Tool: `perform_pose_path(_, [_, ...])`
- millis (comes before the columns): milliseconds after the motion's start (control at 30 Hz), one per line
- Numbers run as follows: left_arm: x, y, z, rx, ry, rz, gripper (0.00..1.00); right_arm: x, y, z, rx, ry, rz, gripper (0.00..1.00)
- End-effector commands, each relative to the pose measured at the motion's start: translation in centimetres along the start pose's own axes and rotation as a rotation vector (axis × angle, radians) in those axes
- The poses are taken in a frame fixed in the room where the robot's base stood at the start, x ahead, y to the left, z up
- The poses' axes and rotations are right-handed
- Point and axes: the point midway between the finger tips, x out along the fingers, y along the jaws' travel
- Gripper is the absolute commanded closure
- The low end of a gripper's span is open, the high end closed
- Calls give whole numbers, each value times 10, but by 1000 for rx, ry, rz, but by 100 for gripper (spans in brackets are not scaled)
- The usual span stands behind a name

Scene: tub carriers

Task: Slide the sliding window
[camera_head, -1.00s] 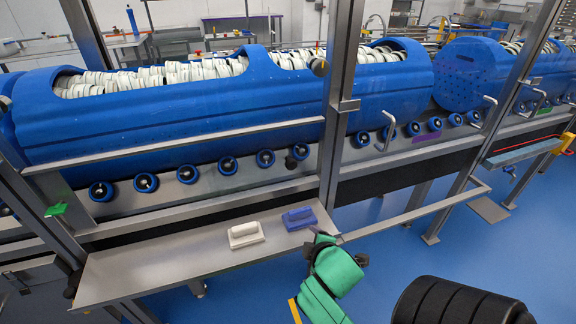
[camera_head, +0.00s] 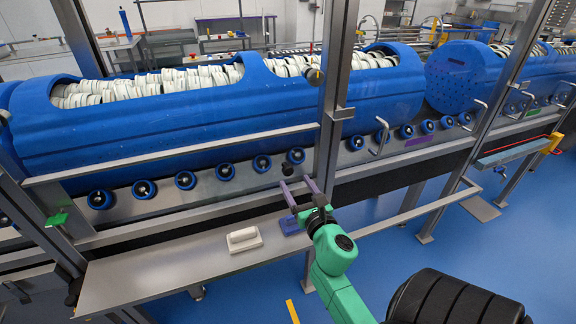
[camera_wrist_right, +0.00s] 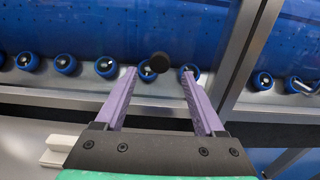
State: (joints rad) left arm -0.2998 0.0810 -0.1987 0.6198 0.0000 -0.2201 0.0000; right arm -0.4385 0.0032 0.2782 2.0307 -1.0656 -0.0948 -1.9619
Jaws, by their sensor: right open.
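The sliding window's clear pane is hard to make out in front of the blue tub carrier; a metal rail (camera_head: 170,152) crosses there. A round black knob (camera_head: 288,169), which seems to belong to the window, stands by the upright post. In the right wrist view the knob (camera_wrist_right: 158,62) shows just beyond and between the fingertips. My right gripper (camera_head: 296,184) is open, with its two purple fingers pointing at the knob from the front; whether they touch it I cannot tell. My left gripper is not in view.
A metal post (camera_head: 335,100) stands right of the knob. Blue-rimmed rollers (camera_head: 185,180) line the carrier's base. Blue floor is open at right.

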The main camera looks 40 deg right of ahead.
Motion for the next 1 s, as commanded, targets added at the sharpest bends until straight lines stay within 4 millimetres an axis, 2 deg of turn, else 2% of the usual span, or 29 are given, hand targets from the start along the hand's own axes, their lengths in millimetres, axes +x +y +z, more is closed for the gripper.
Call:
perform_pose_path(33, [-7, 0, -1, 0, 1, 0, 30, 14, 0, 6, 1, -4, 0, 29])
perform_pose_path(100, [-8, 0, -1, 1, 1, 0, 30, 32, 0, 4, 2, -3, 0, 29])
perform_pose_path(267, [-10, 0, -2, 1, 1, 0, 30, 61, 0, 1, 4, -1, -1, 29])
perform_pose_path(400, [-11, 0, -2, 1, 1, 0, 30, 70, 0, 0, 4, 1, -1, 29])
perform_pose_path(600, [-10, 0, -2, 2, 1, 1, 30, 69, 0, -1, 4, 1, -1, 29])
perform_pose_path(667, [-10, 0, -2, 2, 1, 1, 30, 69, 0, -1, 4, 1, -1, 52])
perform_pose_path(700, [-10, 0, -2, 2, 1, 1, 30, 69, 0, -1, 4, 1, -1, 67])
perform_pose_path(800, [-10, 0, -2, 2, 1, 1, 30, 69, 0, -1, 4, 1, -1, 100])
perform_pose_path(1000, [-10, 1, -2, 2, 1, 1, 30, 69, 0, -1, 4, 1, -1, 100])
